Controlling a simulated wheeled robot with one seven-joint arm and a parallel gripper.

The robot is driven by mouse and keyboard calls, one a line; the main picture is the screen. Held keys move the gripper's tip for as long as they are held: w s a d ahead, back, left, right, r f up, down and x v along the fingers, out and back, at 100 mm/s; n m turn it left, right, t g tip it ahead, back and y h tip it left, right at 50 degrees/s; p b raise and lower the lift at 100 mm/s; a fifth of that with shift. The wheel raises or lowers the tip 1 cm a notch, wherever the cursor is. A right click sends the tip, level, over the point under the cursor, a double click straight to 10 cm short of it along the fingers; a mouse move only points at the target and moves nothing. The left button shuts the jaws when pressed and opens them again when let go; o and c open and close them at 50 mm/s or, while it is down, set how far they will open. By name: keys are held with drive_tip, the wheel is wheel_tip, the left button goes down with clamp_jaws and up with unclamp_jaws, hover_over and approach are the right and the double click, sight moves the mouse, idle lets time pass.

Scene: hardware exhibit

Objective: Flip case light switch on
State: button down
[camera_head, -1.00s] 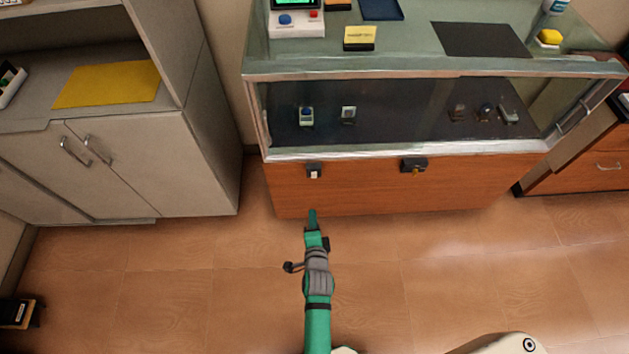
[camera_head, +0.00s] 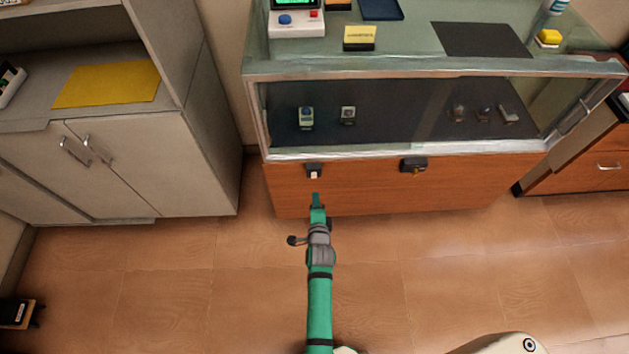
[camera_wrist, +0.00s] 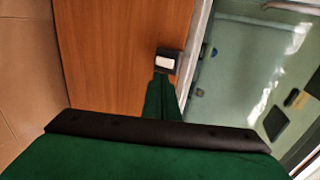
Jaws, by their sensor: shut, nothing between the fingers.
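The case light switch (camera_head: 314,171) is a small dark box with a white rocker on the wooden front panel of the display case (camera_head: 400,186), just under the glass, left of centre. In the wrist view the switch (camera_wrist: 167,62) shows its white rocker in a dark frame, just past my fingertips. My green gripper (camera_head: 316,196) is shut and empty, pointing at the panel just below the switch in the head view. The fingertips (camera_wrist: 162,78) overlap the lower edge of the switch frame in the wrist view; I cannot tell whether they touch it.
A dark lock-like box with a brass-coloured part (camera_head: 413,165) is on the same panel to the right. A grey cabinet (camera_head: 150,165) stands at the left. The floor (camera_head: 450,270) in front of the case is clear.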

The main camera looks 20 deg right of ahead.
approach(314, 175)
drive_tip(key=x, duration=0.5)
drive_tip(key=shift+s+f, duration=0.1)
drive_tip(key=shift+f, duration=0.05)
drive_tip(key=shift+w+d, duration=0.15)
drive_tip(key=shift+w, duration=0.4)
